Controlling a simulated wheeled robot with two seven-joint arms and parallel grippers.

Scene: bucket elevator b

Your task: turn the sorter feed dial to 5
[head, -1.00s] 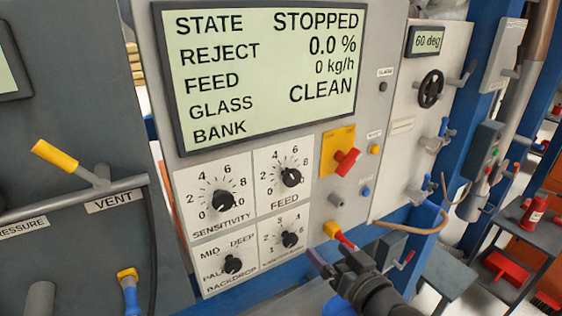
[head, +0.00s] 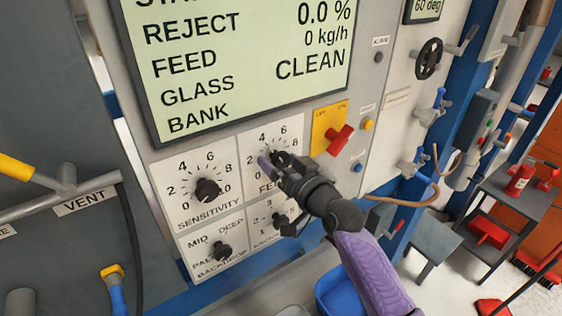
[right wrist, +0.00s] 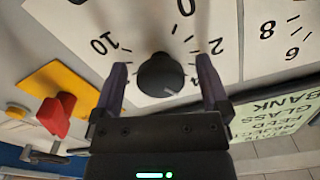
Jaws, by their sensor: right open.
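The sorter feed dial (head: 280,157) is a black round knob on a white scale plate in the head view, partly covered by my right gripper. In the right wrist view the knob (right wrist: 160,75) appears between the two fingers, with the scale turned over and 10, 0 and 2 readable around it. A short light mark shows on the knob's lower side, but I cannot tell its exact setting. My right gripper (head: 283,166) is open, its fingers on either side of the knob in the wrist view; I see no clear contact. My left gripper is not in view.
The sensitivity dial (head: 207,190) is left of the feed dial, the backdrop dial (head: 222,250) lower left. A red switch (head: 340,139) on a yellow plate stands close to the right. The display (head: 235,65) above reads 0 kg/h. A vent pipe (head: 75,195) juts out at left.

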